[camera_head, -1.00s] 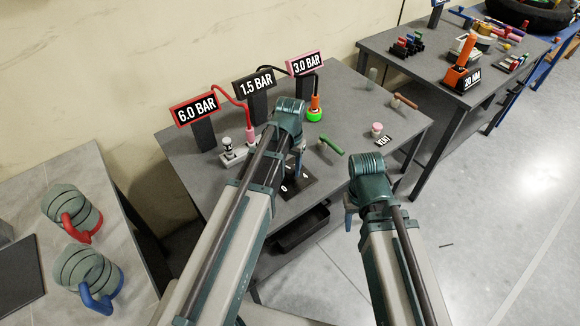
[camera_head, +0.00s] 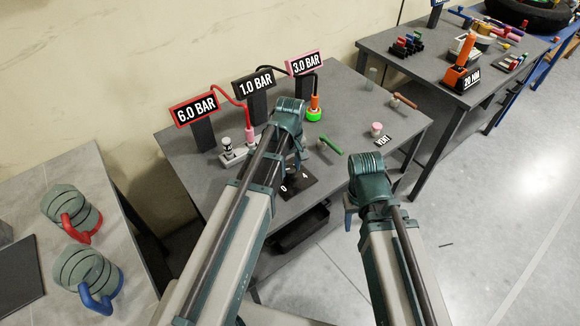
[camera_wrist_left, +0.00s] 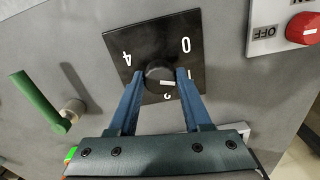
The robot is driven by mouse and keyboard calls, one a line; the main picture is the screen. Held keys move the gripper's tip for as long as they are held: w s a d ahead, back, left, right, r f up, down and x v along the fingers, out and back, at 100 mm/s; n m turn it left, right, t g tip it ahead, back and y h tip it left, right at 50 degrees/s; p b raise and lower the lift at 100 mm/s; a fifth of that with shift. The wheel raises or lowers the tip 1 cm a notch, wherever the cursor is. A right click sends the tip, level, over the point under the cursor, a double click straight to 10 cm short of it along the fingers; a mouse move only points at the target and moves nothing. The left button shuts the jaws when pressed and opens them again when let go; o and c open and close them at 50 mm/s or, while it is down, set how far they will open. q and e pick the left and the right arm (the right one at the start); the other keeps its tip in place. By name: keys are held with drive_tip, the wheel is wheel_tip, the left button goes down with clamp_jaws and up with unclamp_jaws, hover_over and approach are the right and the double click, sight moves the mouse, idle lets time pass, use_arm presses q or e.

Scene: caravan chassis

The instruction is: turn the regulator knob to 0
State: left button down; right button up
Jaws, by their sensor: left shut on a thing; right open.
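The regulator knob (camera_wrist_left: 159,80) is a dark round knob at the middle of a black square dial plate (camera_wrist_left: 150,38) in the left wrist view. White figures 4 and 0 show on the plate, with others partly hidden near the fingers. The knob's white mark points right, toward the partly hidden 1. My left gripper (camera_wrist_left: 161,78) is shut on the knob, one blue finger on each side. In the head view the plate (camera_head: 300,186) lies under my left gripper, which hides the knob. The middle display (camera_head: 256,83) reads 1.0 BAR. My right gripper (camera_head: 349,214) is open, off the table's front edge.
A green-handled lever (camera_head: 331,145) stands right of the plate; it also shows in the left wrist view (camera_wrist_left: 38,102). A red knob (camera_wrist_left: 302,28) sits on an OFF-marked block. Displays 6.0 BAR (camera_head: 195,107) and 3.0 BAR (camera_head: 306,62) stand behind.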

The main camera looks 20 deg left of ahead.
sight(290, 169)
use_arm(q)
drive_tip(key=n, duration=0.5)
drive_tip(key=shift+n, duration=2.4)
drive_tip(key=shift+c, duration=1.7)
unclamp_jaws()
wheel_tip(290, 169, up, 14)
drive_tip(key=p, duration=1.4)
